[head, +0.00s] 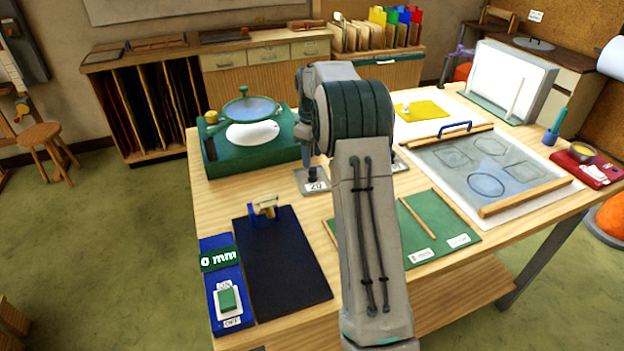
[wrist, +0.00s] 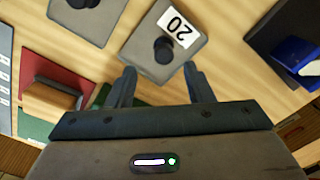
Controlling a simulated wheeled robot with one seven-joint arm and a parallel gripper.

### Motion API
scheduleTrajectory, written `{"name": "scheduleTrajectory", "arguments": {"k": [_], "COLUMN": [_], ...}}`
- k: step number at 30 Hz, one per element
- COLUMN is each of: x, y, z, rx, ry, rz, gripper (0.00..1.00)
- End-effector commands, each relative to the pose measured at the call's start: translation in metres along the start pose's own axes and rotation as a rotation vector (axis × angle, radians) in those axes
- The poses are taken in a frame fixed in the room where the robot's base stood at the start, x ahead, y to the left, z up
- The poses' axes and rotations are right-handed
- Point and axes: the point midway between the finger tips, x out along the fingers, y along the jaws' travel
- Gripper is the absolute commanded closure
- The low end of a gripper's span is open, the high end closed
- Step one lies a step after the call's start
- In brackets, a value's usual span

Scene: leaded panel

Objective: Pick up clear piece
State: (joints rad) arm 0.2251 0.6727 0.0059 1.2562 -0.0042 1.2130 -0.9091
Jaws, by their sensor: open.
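I cannot single out one clear piece for certain. Several pale outlined shapes, among them an oval (head: 486,185), show on a bluish see-through panel (head: 440,175) at the right of the bench in the head view. My gripper (wrist: 160,69) is open and empty in the wrist view, its two fingers apart above the bench. A grey plate (wrist: 185,45) with a black knob and a "20" label lies just beyond the fingertips. No clear piece shows between the fingers. In the head view my arm hides part of the bench middle.
A green machine (head: 215,150) with a round pan stands at the left back of the bench (head: 210,200). A dark mat (head: 285,280) lies at the left front, a green mat (head: 440,222) right of my arm. A white light box (head: 515,80) stands at the right back.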

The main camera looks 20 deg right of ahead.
Motion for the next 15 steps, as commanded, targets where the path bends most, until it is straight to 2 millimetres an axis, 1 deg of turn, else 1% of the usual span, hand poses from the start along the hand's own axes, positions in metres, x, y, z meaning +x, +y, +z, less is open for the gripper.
{"name": "scheduleTrajectory", "arguments": {"k": [5, 12, 15], "x": [0.011, 0.045, 0.056], "y": [-0.001, -0.006, -0.006], "z": [0.000, 0.001, 0.001], "rx": [0.000, 0.000, 0.000], "ry": [-0.001, -0.001, 0.000], "rz": [-0.001, -0.002, -0.002], "gripper": [0.53, 0.53, 0.53]}}
